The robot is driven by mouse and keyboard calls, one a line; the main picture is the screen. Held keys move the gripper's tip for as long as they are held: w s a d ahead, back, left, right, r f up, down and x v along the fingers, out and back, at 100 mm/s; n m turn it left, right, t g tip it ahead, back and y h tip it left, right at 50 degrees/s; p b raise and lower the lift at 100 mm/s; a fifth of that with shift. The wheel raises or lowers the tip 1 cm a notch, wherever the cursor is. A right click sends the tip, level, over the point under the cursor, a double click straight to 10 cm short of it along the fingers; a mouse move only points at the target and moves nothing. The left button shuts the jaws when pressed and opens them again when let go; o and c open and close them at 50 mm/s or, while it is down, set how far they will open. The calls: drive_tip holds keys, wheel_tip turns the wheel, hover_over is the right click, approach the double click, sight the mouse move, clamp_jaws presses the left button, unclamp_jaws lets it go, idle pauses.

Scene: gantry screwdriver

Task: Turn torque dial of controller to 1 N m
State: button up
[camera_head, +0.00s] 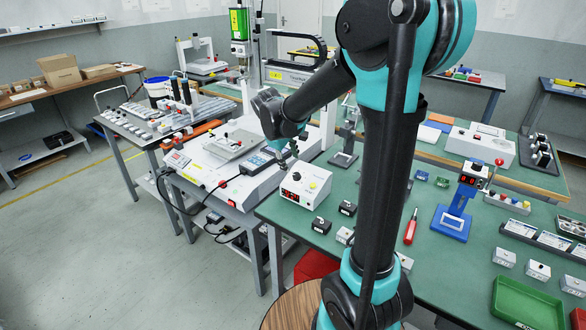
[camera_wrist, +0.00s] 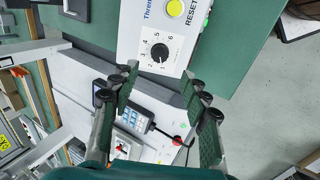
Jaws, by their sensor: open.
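The controller is a white box (camera_head: 303,186) with a red display and a yellow button, standing at the left end of the green table. In the wrist view its panel (camera_wrist: 185,38) fills the top middle, with a yellow RESET button (camera_wrist: 175,7). Its black dial (camera_wrist: 160,52) sits in a ring of numbers, with 1 near the bottom edge. Where the dial's mark points is too small to tell. My gripper (camera_wrist: 162,78) is open and empty, its fingers spread to either side below the dial. They appear apart from the dial. The fingertips are hard to make out in the head view.
A white machine base (camera_head: 232,178) with a keypad unit (camera_head: 257,162) and cables stands left of the controller. Small dark boxes (camera_head: 321,225), a red-handled screwdriver (camera_head: 411,228) and a blue stand (camera_head: 452,220) are on the green table.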

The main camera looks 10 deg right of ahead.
drive_tip(key=v, duration=0.3)
drive_tip(key=shift+s+a+r, duration=0.1)
drive_tip(key=shift+a+r, duration=0.05)
drive_tip(key=shift+r, duration=0.2)
drive_tip(key=s+d+f+m+y, duration=0.1)
drive_tip(key=s+d+f+m, duration=0.1)
drive_tip(key=s, duration=0.5)
drive_tip(key=s+d+f+m+y, duration=0.1)
drive_tip(key=s+d+f+m, duration=0.2)
drive_tip(key=s+f, duration=0.3)
drive_tip(key=s+d+f+m+y, duration=0.1)
drive_tip(key=s+f+m, duration=0.3)
drive_tip(key=s, duration=0.5)
drive_tip(key=shift+s+d+f+t, duration=0.3)
drive_tip(key=shift+d+f, duration=0.2)
drive_tip(key=shift+d, duration=0.2)
drive_tip(key=shift+w, duration=0.1)
